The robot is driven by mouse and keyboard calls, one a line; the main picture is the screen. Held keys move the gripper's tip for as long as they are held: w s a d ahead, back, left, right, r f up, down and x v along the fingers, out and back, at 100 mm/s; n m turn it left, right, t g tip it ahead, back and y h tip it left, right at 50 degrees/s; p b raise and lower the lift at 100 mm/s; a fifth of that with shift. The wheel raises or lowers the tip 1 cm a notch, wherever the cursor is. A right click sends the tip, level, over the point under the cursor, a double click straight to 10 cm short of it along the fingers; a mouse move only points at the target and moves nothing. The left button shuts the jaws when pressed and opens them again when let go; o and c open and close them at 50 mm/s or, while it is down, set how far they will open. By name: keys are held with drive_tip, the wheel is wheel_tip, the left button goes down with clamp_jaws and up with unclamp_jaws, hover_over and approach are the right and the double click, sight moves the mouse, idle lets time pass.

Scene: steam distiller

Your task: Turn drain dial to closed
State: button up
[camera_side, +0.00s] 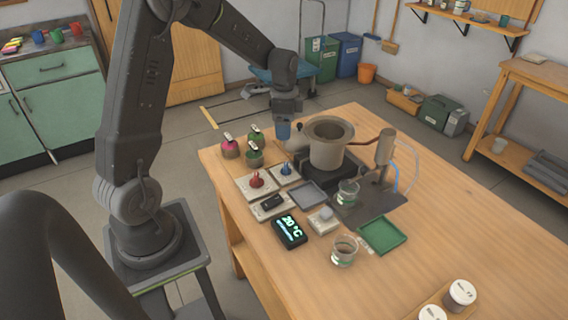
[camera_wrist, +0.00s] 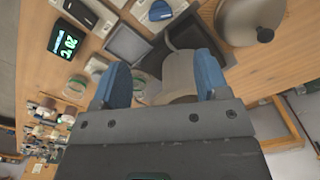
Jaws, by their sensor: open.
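Two small dials stand on pale square plates near the table's left edge: a red dial (camera_side: 257,180) and a blue dial (camera_side: 286,169). No readable label tells me which is the drain dial, and I cannot read their settings. In the wrist view the blue dial (camera_wrist: 160,11) shows at the top edge, beyond my fingers. My gripper (camera_side: 284,131) is above the table's far left part, beside the pot and behind the blue dial, touching neither dial. In the wrist view my gripper (camera_wrist: 160,80) has its blue fingers wide apart, with nothing held between them.
A grey-brown pot (camera_side: 331,145) with a pipe stands right of my gripper. Several small round jars (camera_side: 230,149) stand left. A dark tray (camera_side: 307,194), a 20 °C display (camera_side: 290,231), a glass beaker (camera_side: 343,252) and a green tray (camera_side: 382,236) lie nearer. The table's right side is mostly clear.

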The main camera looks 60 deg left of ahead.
sight(286, 168)
wheel_tip(286, 168, down, 13)
drive_tip(key=shift+f, duration=0.2)
idle(0.3)
drive_tip(key=c, duration=0.9)
drive_tip(key=shift+n, duration=0.5)
drive_tip(key=o, duration=0.9)
